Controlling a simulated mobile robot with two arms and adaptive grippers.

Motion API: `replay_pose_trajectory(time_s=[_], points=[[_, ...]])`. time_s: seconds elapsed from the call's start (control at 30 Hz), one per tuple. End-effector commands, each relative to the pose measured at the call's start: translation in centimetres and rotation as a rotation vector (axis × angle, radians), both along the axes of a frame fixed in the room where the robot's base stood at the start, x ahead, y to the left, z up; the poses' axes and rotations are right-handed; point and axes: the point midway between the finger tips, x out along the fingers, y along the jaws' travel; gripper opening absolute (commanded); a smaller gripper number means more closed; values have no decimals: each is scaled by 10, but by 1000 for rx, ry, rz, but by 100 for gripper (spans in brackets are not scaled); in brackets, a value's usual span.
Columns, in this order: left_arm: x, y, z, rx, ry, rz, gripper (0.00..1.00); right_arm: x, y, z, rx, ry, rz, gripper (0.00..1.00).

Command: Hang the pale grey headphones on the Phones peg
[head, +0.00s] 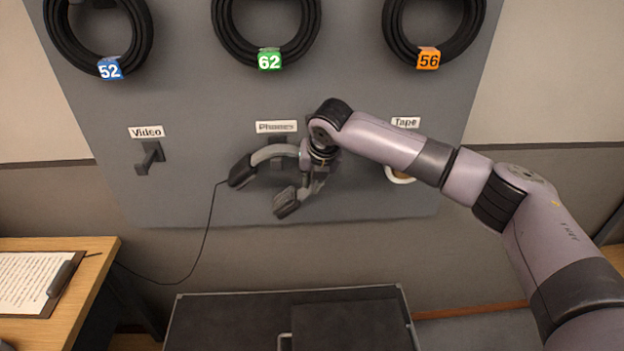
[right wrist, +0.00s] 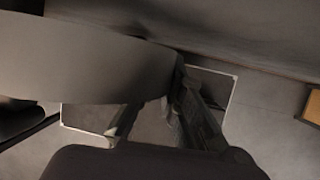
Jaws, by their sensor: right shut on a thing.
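The pale grey headphones (head: 273,153) are at the grey board, below the Phones label (head: 276,127), with dark ear cups and a thin cable trailing down to the left. My right gripper (head: 313,172) is shut on the headphones at the right part of their band. In the right wrist view the grey band (right wrist: 85,62) fills the left, with my right gripper's fingers (right wrist: 160,125) at its end. The Phones peg (head: 279,143) is mostly hidden behind the band; I cannot tell whether the band rests on it. My left gripper is not in view.
The Video peg (head: 150,157) is empty at left. A roll (head: 400,175) hangs under the Tape label (head: 405,122), partly behind my arm. Black cable coils (head: 267,50) hang above. A dark case (head: 230,320) stands below; a wooden desk with a clipboard (head: 38,282) is at left.

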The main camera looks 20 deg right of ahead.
Motion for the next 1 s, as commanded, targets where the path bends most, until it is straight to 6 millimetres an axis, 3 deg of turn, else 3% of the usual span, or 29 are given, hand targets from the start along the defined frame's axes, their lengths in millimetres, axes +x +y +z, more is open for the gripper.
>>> replay_pose_trajectory(time_s=[0.37,0.4,0.7,1.0], points=[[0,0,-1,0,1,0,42,-3,-1,-6,-7,11,3,0],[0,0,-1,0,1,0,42,-3,-1,-6,-8,12,3,10],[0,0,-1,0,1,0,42,-2,-1,-5,-5,8,1,30],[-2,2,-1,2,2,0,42,-2,-1,-4,-5,8,1,32]])
